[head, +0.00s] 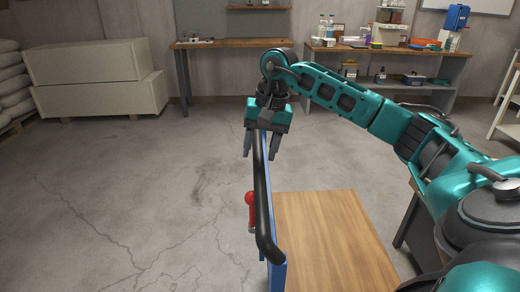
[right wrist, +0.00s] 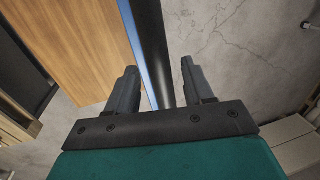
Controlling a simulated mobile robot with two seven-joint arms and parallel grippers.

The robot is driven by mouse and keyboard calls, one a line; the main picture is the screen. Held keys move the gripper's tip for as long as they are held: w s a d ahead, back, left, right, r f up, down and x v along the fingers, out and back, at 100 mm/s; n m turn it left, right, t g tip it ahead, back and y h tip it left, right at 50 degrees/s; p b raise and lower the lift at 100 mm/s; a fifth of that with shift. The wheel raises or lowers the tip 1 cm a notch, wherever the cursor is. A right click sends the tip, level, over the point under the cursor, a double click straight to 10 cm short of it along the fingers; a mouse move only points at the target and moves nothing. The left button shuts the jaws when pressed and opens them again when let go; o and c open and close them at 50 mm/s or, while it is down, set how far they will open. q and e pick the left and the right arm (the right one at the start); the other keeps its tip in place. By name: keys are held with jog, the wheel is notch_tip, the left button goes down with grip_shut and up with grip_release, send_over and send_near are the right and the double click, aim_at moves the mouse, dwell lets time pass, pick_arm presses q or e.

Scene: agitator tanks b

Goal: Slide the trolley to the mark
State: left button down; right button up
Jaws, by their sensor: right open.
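The trolley has a wooden deck (head: 330,235), a blue end frame (head: 277,275) and a black handle bar (head: 263,200). A red knob (head: 250,202) sits on the left side of the frame. My right gripper (head: 261,150) points down at the far end of the bar, its fingers apart on either side of it. In the right wrist view, the black bar (right wrist: 150,40) and blue frame (right wrist: 130,30) run between the open fingers (right wrist: 158,68); I cannot tell whether they touch. I see no floor mark. My left gripper is out of view.
Bare cracked concrete floor (head: 120,200) lies left of the trolley. Pale boxes (head: 95,80) and stacked sacks (head: 12,85) stand at the back left. A wooden bench (head: 230,43) and a shelf unit (head: 375,52) with bottles line the back wall.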

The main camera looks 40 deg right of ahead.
jog(key=shift+f, duration=0.2)
grip_shut()
dwell(0.4)
